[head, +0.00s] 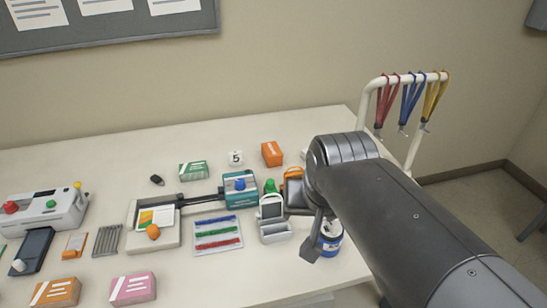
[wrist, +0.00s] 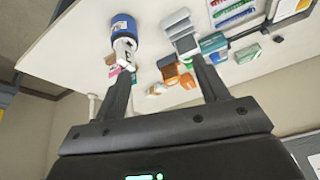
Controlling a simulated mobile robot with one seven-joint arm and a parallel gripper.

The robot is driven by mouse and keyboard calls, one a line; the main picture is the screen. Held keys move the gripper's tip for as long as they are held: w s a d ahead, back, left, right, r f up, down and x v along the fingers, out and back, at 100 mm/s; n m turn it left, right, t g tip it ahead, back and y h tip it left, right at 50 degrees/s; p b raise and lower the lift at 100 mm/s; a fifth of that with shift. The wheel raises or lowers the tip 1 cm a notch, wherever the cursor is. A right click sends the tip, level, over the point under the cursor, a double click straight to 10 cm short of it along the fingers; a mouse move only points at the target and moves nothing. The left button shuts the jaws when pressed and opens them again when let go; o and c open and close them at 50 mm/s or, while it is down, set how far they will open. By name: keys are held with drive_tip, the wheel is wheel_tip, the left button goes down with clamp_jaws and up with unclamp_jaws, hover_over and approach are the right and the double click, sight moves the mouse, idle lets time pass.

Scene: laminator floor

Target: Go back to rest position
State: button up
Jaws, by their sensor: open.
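My gripper (wrist: 161,64) is open in the wrist view, its two dark fingers wide apart with nothing held between them. It is over the front right part of the white table (head: 200,275). In the head view my arm hides most of the gripper, and only a dark finger piece (head: 312,240) shows. A blue tub (head: 331,242) stands beside that finger near the table's right edge; it also shows in the wrist view (wrist: 123,28), beyond the left finger.
A grey-white holder (head: 273,230), a tray of coloured strips (head: 218,232) and a trimmer with a teal head (head: 240,187) lie left of the arm. A white rack (head: 413,150) with hanging lanyards stands behind it. A laminator (head: 45,212) is far left.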

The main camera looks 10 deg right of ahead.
drive_tip(key=s+n, duration=0.1)
drive_tip(key=a+n, duration=0.1)
drive_tip(key=n, duration=0.1)
drive_tip(key=shift+s+a+t, duration=0.15)
drive_tip(key=shift+s+t, duration=0.2)
drive_tip(key=shift+t, duration=0.05)
